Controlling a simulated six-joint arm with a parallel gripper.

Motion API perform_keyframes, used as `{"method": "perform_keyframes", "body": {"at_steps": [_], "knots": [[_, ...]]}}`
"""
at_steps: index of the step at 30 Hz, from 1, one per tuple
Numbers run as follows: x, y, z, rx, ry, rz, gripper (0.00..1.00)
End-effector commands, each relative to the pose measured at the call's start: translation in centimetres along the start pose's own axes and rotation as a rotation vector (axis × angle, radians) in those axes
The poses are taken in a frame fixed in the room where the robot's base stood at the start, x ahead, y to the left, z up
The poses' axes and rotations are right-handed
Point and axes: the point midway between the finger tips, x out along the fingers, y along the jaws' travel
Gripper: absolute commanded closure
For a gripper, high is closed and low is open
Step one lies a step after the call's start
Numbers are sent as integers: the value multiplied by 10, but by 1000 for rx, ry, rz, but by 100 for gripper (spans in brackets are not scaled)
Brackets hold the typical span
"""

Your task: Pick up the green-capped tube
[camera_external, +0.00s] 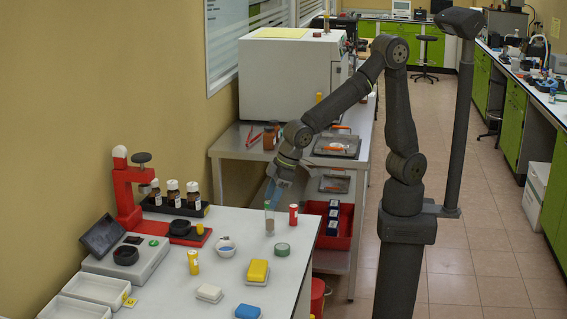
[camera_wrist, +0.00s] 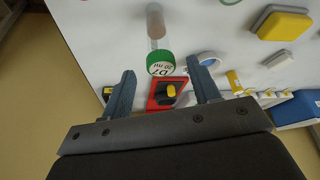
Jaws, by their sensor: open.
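The green-capped tube (camera_external: 269,223) stands upright on the white table near its back edge, clear with brown contents. In the wrist view its green cap (camera_wrist: 160,64) faces the camera, with a white label reading "D7 20 ml". My gripper (camera_external: 274,192) is open and empty, just above the tube in the external view. In the wrist view the cap appears between the two fingertips of my gripper (camera_wrist: 161,67), with space on both sides. I cannot tell how far the fingertips are above the cap.
A red-capped tube (camera_external: 293,214) stands close to the right. A yellow-lidded box (camera_external: 257,272), a yellow tube (camera_external: 193,262) and a red stand (camera_external: 128,195) are farther off.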

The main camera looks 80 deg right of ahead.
Motion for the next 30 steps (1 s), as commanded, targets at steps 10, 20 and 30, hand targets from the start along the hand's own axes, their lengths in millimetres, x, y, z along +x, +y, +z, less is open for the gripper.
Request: {"method": "perform_keyframes", "body": {"at_steps": [10,20,30], "knots": [[35,-2,5,0,-3,1,44],[56,-2,4,0,0,0,44],[56,-2,4,0,0,-1,82]]}}
